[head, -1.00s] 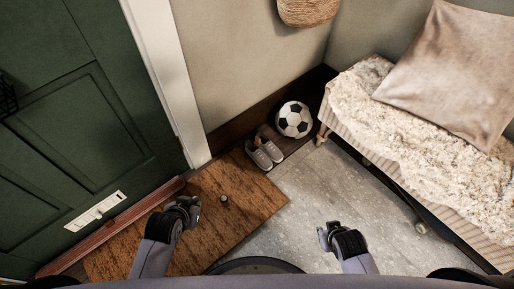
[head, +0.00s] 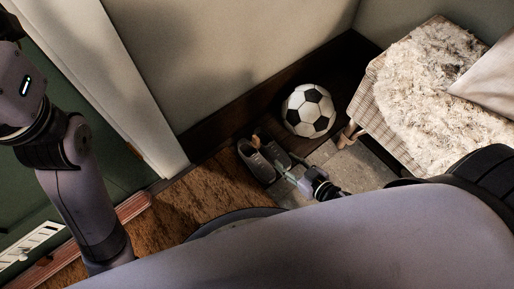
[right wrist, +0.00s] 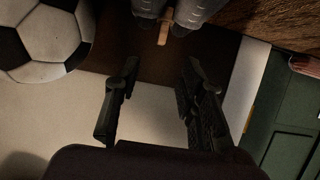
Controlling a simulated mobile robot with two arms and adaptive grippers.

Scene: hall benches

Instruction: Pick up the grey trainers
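The grey trainers (head: 254,162) stand side by side on a dark floor strip by the wall, left of the football. Their ends also show at the top of the right wrist view (right wrist: 197,10), beyond my fingers. My right gripper (head: 290,171) is over the right-hand trainer in the head view and hides part of it. In the right wrist view the right gripper (right wrist: 161,72) has its two fingers wide apart with nothing between them. My left arm rises at the left edge of the head view; its fingers do not show.
A football (head: 308,110) stands right of the trainers, close to the wall. A bench (head: 366,98) with a fluffy throw and a pillow (head: 487,82) is at the right. A brown doormat (head: 180,208) lies left, before a green door (head: 125,178). A small tan piece (right wrist: 164,32) is by the trainers.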

